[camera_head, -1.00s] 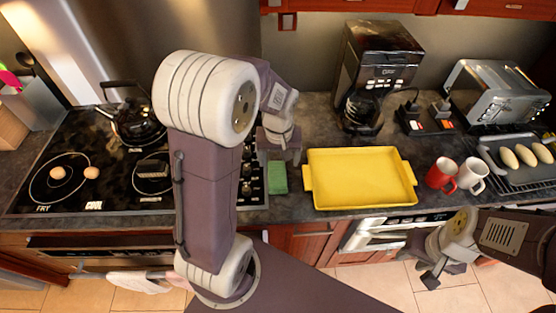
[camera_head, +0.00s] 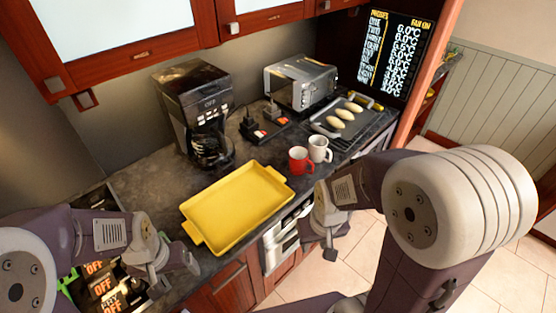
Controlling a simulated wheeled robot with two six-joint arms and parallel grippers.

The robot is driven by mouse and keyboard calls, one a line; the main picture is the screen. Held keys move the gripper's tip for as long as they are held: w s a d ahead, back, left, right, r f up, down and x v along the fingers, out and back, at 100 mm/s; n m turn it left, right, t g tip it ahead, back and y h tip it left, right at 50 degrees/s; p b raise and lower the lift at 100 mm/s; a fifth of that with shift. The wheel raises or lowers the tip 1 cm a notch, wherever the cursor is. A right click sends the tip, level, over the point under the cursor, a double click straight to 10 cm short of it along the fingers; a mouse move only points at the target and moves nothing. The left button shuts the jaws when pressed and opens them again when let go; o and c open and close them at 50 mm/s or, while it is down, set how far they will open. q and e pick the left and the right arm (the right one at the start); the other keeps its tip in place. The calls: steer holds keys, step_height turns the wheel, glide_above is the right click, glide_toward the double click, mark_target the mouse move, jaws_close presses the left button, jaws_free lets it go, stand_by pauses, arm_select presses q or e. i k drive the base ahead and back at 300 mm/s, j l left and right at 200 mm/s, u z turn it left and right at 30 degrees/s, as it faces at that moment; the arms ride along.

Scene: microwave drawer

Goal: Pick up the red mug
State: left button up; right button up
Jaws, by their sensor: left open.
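The red mug (camera_head: 299,161) stands upright on the dark counter, between the yellow tray and the white mug (camera_head: 319,149). Nothing holds it. My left gripper (camera_head: 176,266) is open at the lower left, left of the yellow tray and well away from the red mug. My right gripper (camera_head: 330,245) hangs in front of the counter edge, below and slightly right of the red mug and apart from it. Its fingers are small and point downward, and I cannot tell how far they are apart.
The yellow tray (camera_head: 237,207) takes up the counter left of the mugs. A coffee maker (camera_head: 195,105), a toaster (camera_head: 300,82) and a baking tray with yellowish loaves (camera_head: 341,115) stand behind. Upper cabinets (camera_head: 130,32) hang above. An oven-like appliance (camera_head: 283,240) sits under the counter edge.

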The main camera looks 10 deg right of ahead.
mark_target(298, 155)
steer(key=l+u, duration=0.7)
steer(key=l, duration=0.25)
steer(key=l+u, duration=0.35)
steer(key=l, duration=0.15)
steer(key=k+l+u, duration=0.1)
steer(key=l+u, duration=0.25)
steer(key=k+l+u, duration=0.15)
steer(key=l+u, duration=0.2)
steer(key=l, duration=0.2)
steer(key=k+l+u, duration=0.2)
steer(key=l+u, duration=0.15)
